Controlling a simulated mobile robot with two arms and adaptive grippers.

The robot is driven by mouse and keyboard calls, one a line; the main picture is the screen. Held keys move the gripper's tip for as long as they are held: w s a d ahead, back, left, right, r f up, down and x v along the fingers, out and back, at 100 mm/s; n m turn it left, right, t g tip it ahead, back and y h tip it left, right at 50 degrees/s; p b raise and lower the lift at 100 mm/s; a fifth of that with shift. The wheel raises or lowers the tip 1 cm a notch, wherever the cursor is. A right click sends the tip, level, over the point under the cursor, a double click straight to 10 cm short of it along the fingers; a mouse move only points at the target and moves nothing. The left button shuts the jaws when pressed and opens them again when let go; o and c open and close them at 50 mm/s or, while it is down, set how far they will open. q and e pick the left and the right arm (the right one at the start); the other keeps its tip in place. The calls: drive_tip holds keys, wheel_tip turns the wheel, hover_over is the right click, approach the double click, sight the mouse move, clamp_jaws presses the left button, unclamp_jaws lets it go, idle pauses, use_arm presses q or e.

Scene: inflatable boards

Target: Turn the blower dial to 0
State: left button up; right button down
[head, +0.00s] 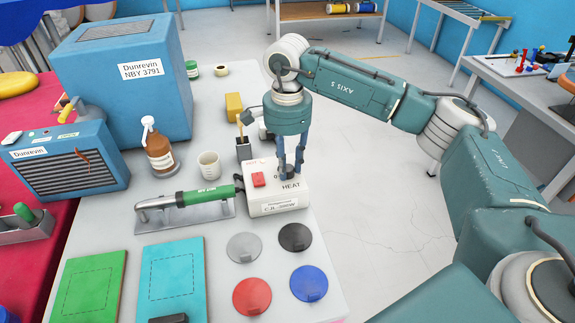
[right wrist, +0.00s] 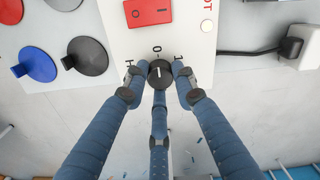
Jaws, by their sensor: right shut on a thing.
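A short white line on the dial points up towards the 0 mark; exact alignment is hard to tell. Fingers partly hide the other marks. My left gripper is out of view.
The green-handled blower tool (head: 195,197) lies left of the box. A white cup (head: 209,165), brown pump bottle (head: 158,150) and blue machine (head: 125,75) stand beyond. Coloured discs (head: 252,296) lie in front. Open floor (head: 385,220) is to the right.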

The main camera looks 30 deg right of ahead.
sight(288, 168)
drive_tip(key=shift+r, duration=0.1)
drive_tip(key=shift+w, duration=0.1)
idle(0.3)
drive_tip(key=c, duration=1.4)
unclamp_jaws()
wheel_tip(288, 168, up, 12)
